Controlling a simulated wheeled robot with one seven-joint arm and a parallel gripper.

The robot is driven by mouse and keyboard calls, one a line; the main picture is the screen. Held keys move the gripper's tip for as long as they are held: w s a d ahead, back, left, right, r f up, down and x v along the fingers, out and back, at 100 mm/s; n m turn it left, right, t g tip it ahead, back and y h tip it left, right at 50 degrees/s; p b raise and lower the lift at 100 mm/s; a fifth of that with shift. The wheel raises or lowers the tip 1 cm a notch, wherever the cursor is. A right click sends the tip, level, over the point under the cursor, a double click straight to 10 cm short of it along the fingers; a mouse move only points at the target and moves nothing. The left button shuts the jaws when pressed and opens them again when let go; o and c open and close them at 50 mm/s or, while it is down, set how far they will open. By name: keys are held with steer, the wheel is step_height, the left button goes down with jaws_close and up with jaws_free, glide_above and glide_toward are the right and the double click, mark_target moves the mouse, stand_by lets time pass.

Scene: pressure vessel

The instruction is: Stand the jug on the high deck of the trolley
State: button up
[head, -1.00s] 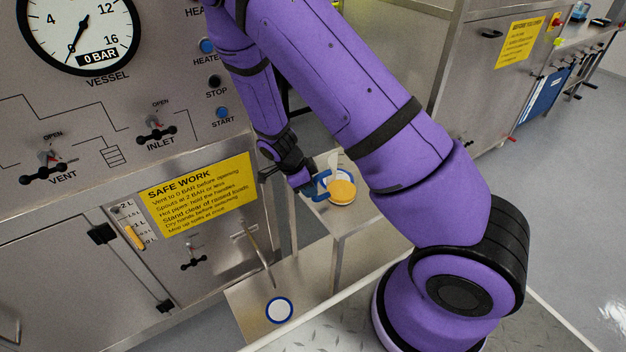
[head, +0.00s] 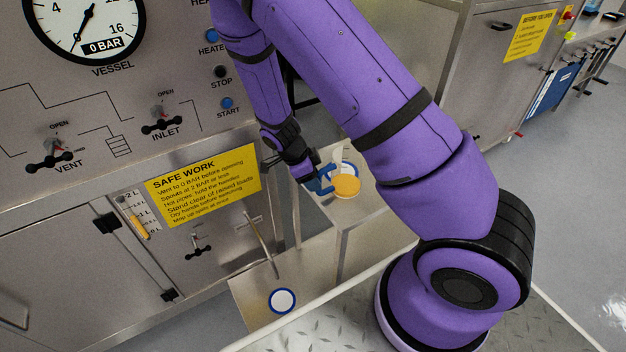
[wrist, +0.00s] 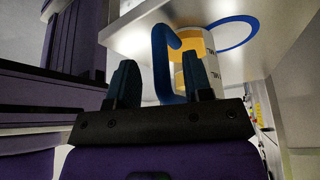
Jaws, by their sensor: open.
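The jug (head: 346,187) shows a round orange face and a blue handle on its left. It is at the high deck (head: 368,207) of the trolley, overlapping a blue-rimmed white ring mark (head: 349,168) in the picture. In the wrist view the jug (wrist: 208,45) is white and orange with dark lettering, close to the deck (wrist: 130,38) and its blue ring (wrist: 250,37). My gripper (wrist: 160,80) is open, its two fingers apart on either side of the blue handle (wrist: 163,65). Contact with the handle and full seating of the jug's base cannot be told.
The trolley's low deck (head: 255,290) carries another blue-rimmed round mark (head: 282,301). The vessel panel (head: 95,105), with gauge and valve handles, stands close on the left of my arm. A steel cabinet (head: 480,75) stands behind right. Grey floor (head: 560,180) is clear at the right.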

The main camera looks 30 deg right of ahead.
steer(key=s+a+r+n+t+y, duration=0.1)
steer(key=a+r+n+y, duration=0.15)
steer(key=r, duration=0.85)
steer(key=s+a+r+n+y, duration=0.1)
steer(key=r+n, duration=0.3)
steer(key=r, duration=0.8)
steer(key=s+d+r+n+t, duration=0.1)
steer(key=s+r+n+t, duration=0.2)
steer(key=s+r+n, duration=0.5)
steer(key=s+d+r+n+t+y, duration=0.1)
steer(key=s+r+n+t, duration=0.1)
steer(key=s+r+n, duration=0.5)
steer(key=shift+s+d+r+n+t, duration=0.4)
steer(key=shift+s+r, duration=1.3)
steer(key=shift+s, duration=1.05)
